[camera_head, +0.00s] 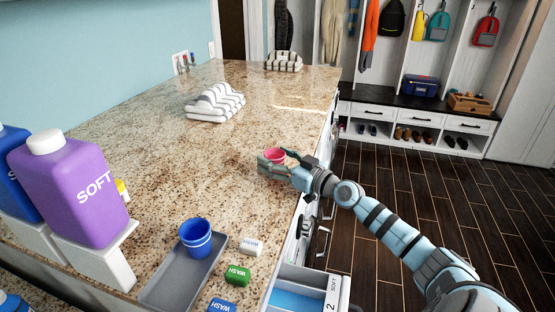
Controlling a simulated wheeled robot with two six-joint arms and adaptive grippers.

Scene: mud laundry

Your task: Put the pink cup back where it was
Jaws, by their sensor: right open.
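The pink cup (274,155) stands upright on the granite counter near its right edge. My right gripper (272,162) reaches in from the right, low over the counter, with its fingers around the cup's near side. The fingers are open. I cannot tell whether they touch the cup, and the cup's lower part is hidden behind them. My left gripper is not in the picture.
A grey tray (163,290) with a blue cup (195,238) is at the front. Small WASH boxes (236,275) lie beside it. A purple SOFT bottle (75,190) stands left. Folded striped towels (214,103) lie farther back. A drawer (300,290) is open below the counter's edge.

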